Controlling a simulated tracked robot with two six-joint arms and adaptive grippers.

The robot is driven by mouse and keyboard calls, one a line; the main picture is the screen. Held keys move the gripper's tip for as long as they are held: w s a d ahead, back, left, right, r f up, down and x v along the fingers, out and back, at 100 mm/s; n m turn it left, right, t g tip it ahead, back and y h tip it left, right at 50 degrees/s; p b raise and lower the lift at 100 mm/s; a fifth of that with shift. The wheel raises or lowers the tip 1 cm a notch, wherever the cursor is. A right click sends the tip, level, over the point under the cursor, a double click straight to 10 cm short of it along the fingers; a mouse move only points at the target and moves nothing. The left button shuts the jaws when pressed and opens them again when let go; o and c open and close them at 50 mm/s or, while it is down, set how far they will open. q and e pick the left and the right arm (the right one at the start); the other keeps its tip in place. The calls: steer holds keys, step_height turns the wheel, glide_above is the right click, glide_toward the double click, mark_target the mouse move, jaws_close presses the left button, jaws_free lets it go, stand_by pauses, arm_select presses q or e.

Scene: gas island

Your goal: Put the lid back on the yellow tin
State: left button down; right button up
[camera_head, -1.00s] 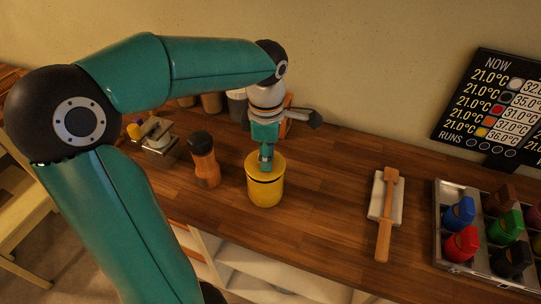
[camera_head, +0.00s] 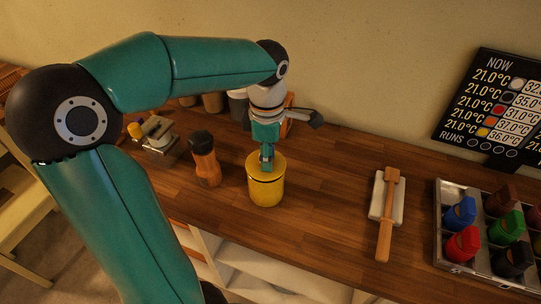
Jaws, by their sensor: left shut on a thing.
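The yellow tin (camera_head: 265,193) stands upright on the wooden counter, with a dark band near its top. Its yellow lid (camera_head: 276,172) is at the top of the tin, under my left gripper. My left gripper (camera_head: 267,166) points straight down over the tin and is shut on the lid. The lid looks level; I cannot tell whether it is fully seated. My right gripper is not in view.
A brown grinder (camera_head: 205,160) stands close left of the tin. A wooden mallet (camera_head: 386,220) lies on a pale slab (camera_head: 398,199) to the right. A metal tray (camera_head: 439,225) of coloured items is farther right. Counter (camera_head: 325,190) between tin and slab is clear.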

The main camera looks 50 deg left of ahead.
arm_select(q)
steer(key=shift+f, duration=0.1)
stand_by(0.7)
steer(key=shift+c, duration=1.8)
jaws_free()
steer(key=shift+o, duration=0.2)
steer(key=shift+s+r+p, duration=0.1)
steer(key=shift+r+p, duration=2.9)
steer(key=shift+r, duration=0.55)
jaws_close()
